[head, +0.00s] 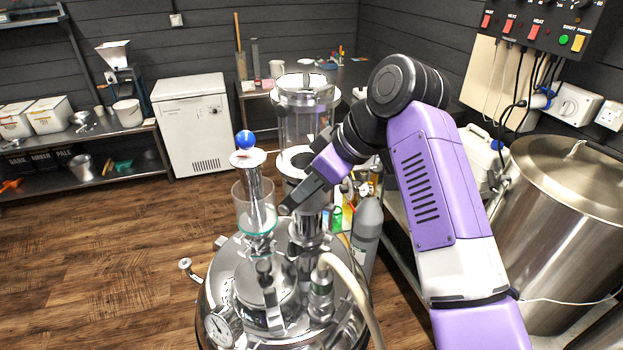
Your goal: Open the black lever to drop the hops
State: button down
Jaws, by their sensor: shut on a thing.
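The steel vessel (225,270) stands in the lower middle, with metal fittings, a gauge and a hose on its lid. A clear cylinder with steel ends (300,122) rises above its right-hand column. My gripper (289,207) reaches in from the right and points down-left across that column. It is shut, with its tip beside the column below the clear cylinder. The black lever cannot be made out apart from the dark gripper, which covers this spot. The hops cannot be made out.
A glass funnel with a blue ball (245,139) stands close left of my gripper. A grey gas bottle (367,232) is right of the vessel. A large steel pot (560,180) stands at the right. The wooden floor (100,260) at the left is clear.

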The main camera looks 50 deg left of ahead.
jog(key=shift+s+a+r+h+p, duration=0.1)
jog(key=shift+a+r+h+p, duration=0.3)
jog(key=shift+h+p, duration=0.3)
jog(key=shift+a+t+p, duration=0.1)
jog(key=shift+t+p, duration=0.2)
jog(key=c, duration=1.4)
grip_release()
jog(key=shift+f, duration=0.1)
jog(key=shift+b+v, duration=1.05)
jog(key=shift+v, duration=2.85)
